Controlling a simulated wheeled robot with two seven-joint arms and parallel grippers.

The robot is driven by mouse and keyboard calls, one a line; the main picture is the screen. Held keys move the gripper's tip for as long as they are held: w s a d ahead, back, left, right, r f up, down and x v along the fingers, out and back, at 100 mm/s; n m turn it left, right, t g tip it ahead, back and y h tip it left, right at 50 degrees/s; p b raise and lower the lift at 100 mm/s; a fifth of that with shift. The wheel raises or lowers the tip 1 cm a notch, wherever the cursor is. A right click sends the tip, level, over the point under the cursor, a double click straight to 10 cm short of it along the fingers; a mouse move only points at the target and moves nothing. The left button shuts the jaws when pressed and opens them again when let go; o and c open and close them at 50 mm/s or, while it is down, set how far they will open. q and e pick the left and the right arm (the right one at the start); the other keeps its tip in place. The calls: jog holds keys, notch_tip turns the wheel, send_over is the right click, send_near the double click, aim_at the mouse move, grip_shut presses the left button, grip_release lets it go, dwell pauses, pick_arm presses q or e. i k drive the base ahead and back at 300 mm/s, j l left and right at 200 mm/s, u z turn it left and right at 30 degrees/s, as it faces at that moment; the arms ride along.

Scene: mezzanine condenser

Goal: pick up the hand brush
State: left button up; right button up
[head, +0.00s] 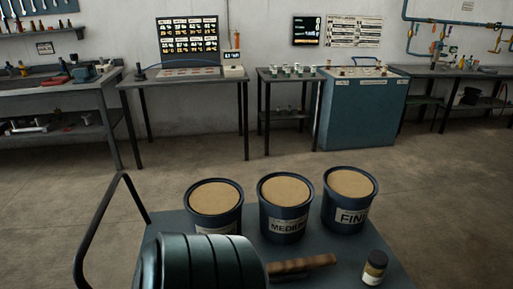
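The hand brush (302,264) lies on the grey cart top (345,247) at the bottom middle of the head view. Its brown wooden part points left to right, with a dark part along it; the bristles are not clear. It lies in front of the bucket marked MEDIUM (284,226). A dark ribbed rounded shape in the near foreground reaches close to its left end and hides part of the cart. Neither of my grippers is in view.
Two more sand-filled buckets stand beside it, one at left (214,226) and one marked FINE (348,217). The cart's handle rail (98,222) rises at left. Workbenches line the far wall; open floor lies between.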

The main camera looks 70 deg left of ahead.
aim_at(290, 269)
jog(key=u, duration=1.85)
